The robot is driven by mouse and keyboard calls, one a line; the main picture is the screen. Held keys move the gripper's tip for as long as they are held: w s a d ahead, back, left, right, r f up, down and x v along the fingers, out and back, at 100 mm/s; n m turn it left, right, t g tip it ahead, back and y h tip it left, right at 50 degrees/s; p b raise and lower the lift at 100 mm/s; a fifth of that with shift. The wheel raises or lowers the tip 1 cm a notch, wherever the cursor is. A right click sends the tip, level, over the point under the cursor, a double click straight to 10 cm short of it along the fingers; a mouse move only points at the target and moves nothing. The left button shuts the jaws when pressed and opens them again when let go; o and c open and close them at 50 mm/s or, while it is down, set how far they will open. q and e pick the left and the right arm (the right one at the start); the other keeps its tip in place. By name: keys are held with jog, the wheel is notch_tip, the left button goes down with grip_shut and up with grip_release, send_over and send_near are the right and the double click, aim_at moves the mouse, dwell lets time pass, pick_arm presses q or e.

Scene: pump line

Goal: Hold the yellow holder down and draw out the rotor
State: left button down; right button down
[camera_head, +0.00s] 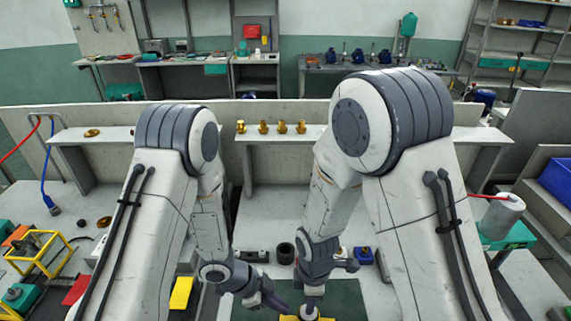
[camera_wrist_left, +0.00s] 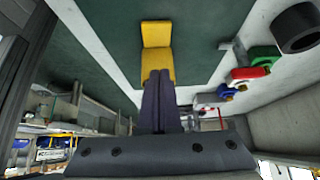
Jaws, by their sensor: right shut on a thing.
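The yellow holder (camera_head: 287,318) shows only as a sliver at the bottom edge of the head view, on the dark green mat (camera_head: 345,296). In the left wrist view it is a yellow block (camera_wrist_left: 157,36) just beyond my left fingertips. My left gripper (camera_head: 282,306) has its fingers together (camera_wrist_left: 159,76), at the holder's left side; I cannot tell whether they touch it. My right gripper (camera_head: 310,301) points down over the holder, shut on a pale piece, seemingly the rotor (camera_head: 308,313), whose lower part is cut off. I cannot tell how far it sits in the holder.
A black ring (camera_head: 286,253) and a blue part (camera_head: 363,256) lie behind the mat. A yellow block (camera_head: 181,292) lies left of my left forearm. Several brass pieces (camera_head: 282,127) stand on the back ledge. A yellow frame (camera_head: 40,255) stands far left.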

aim_at(281, 317)
pick_arm(q)
jog(key=shift+f, duration=2.3)
jog(key=shift+f, duration=0.2)
jog(key=shift+f, duration=0.55)
pick_arm(e)
jog(key=shift+r, duration=0.2)
jog(key=shift+r, duration=3.6)
